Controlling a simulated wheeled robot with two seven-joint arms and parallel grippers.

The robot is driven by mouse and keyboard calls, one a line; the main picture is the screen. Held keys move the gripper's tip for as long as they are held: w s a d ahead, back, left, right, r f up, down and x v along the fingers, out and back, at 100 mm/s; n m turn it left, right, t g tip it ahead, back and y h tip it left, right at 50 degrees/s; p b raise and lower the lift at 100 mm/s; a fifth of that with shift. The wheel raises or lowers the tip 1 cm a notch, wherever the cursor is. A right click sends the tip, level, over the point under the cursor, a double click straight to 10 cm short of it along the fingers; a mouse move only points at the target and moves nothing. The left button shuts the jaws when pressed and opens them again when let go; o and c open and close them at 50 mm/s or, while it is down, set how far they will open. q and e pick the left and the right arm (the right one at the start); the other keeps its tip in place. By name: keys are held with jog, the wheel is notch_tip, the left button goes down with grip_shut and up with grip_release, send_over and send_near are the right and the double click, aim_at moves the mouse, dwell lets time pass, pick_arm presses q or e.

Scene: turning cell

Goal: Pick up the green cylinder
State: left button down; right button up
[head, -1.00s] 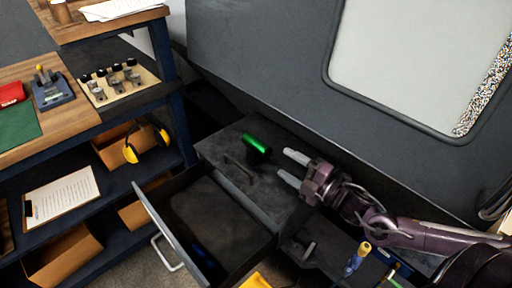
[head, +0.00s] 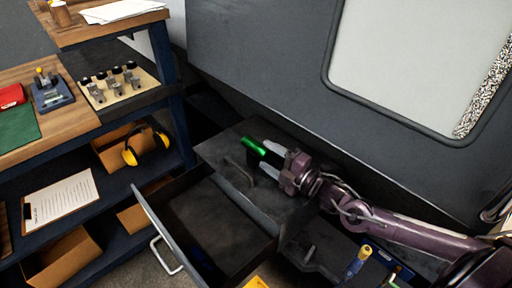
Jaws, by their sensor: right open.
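The green cylinder (head: 253,146) lies on the dark top of the drawer cabinet (head: 222,152), below the big grey machine. A dark part sits against its lower right side. My right gripper (head: 268,160) reaches in from the right. It is open, with its two pale fingers pointing left at the cylinder. The upper fingertip is very close to the cylinder's right end; I cannot tell whether it touches. My left gripper is not in view.
An open drawer (head: 157,236) juts out below the cabinet top. A bench with shelves (head: 184,125) stands at left, holding yellow earmuffs (head: 130,156) and a clipboard (head: 62,198). The grey machine (head: 260,60) bounds the back. A yellow-handled screwdriver (head: 364,251) is at lower right.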

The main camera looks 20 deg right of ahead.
jog(key=shift+c, duration=0.5)
grip_shut()
jog(key=shift+r, duration=0.1)
